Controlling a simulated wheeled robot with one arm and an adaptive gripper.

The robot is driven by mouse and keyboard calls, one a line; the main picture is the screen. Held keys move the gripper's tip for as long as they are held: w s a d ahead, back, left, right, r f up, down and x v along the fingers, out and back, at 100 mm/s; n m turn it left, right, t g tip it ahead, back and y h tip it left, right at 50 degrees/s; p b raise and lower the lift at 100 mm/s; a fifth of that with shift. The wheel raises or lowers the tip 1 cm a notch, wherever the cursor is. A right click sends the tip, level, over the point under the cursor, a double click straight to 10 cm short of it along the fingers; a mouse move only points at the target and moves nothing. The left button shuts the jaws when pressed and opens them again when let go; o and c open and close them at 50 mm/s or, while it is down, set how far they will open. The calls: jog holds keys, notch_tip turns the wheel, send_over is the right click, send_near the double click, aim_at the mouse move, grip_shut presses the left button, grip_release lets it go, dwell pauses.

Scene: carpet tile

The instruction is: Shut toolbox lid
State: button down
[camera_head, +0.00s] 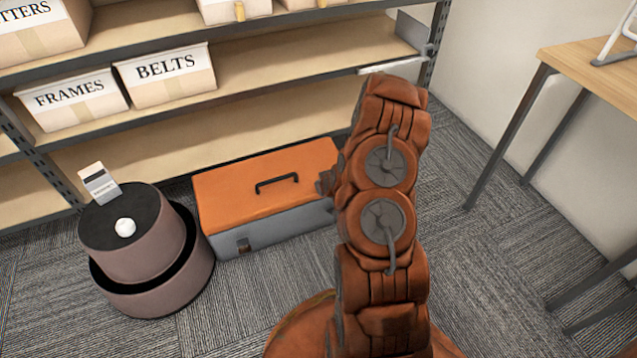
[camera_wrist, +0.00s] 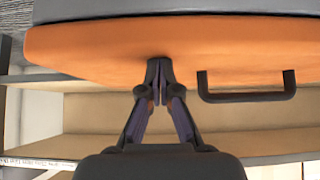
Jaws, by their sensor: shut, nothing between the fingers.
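The toolbox has an orange lid (camera_head: 235,188) and a grey body (camera_head: 270,232), and stands on the carpet in front of the shelf. The lid lies flat over the body, with no gap visible along its front edge. The lid's right end is hidden behind my arm.
A round two-step stool (camera_head: 150,260) stands left of the toolbox, bearing a white knob-like thing (camera_head: 125,228) and a small box (camera_head: 99,185). Shelves with labelled bins (camera_head: 165,75) are behind. A wooden table (camera_head: 590,75) is at right. Carpet between the toolbox and table is open.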

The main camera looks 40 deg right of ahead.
jog(key=shift+s+a+f, duration=0.1)
jog(key=shift+s+f, duration=0.4)
jog(key=shift+f, duration=0.25)
jog(key=shift+s+a+f, duration=0.1)
jog(key=shift+s+f, duration=0.1)
jog(key=shift+s, duration=0.05)
notch_tip(320, 180, up, 6)
jog(key=f+p, duration=0.1)
jog(key=p, duration=0.2)
jog(key=s+a+r+p, duration=0.1)
jog(key=s+r, duration=0.2)
jog(key=s, duration=0.5)
jog(key=shift+a+p, duration=0.3)
jog(key=shift+p, duration=0.1)
jog(key=shift+s+r, duration=0.1)
jog(key=shift+r, duration=0.05)
